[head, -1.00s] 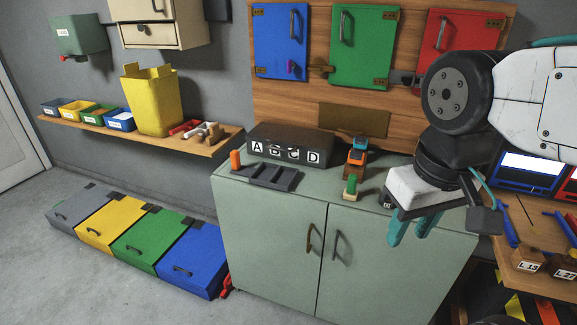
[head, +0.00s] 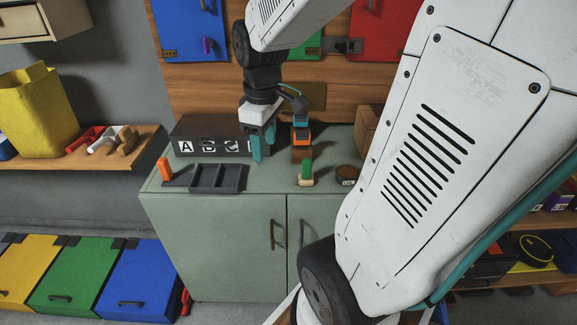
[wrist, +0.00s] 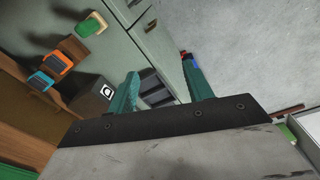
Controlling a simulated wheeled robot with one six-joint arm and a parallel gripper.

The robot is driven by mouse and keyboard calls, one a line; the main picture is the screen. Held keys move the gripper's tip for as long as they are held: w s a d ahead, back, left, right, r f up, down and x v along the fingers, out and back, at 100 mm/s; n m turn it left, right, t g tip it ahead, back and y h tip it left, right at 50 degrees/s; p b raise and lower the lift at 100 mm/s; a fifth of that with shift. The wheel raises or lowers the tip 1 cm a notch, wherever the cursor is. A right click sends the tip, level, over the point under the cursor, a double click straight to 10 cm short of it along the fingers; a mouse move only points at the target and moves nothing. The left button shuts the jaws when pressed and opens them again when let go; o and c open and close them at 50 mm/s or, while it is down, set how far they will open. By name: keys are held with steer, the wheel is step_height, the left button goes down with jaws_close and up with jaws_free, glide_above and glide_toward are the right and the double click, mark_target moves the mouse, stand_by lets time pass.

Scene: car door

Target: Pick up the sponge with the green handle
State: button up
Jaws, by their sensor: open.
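The sponge with the green handle (head: 306,174) stands upright on the green cabinet top, with its pale sponge part down and its green handle up. It also shows in the wrist view at the upper left (wrist: 91,25). My gripper (head: 263,151) is open and empty. In the head view it hangs fingers down in front of the lettered black box, to the left of the sponge and apart from it. In the wrist view, nothing is held between the teal fingers (wrist: 160,68).
The lettered black box (head: 195,134) stands at the back of the cabinet top. A dark divided tray (head: 215,178) and an orange-handled item (head: 165,168) are at left.

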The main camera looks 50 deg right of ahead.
steer(key=w+d+f+n, duration=0.2)
steer(key=d+f, duration=0.3)
steer(key=d, duration=0.4)
steer(key=n, duration=0.2)
glide_above(307, 169)
steer(key=w, duration=0.1)
steer(key=shift+g, duration=0.3)
steer(key=f, duration=0.6)
steer(key=shift+d+f, duration=0.25)
steer(key=f, duration=0.8)
steer(key=shift+d, duration=0.3)
steer(key=c, duration=1.1)
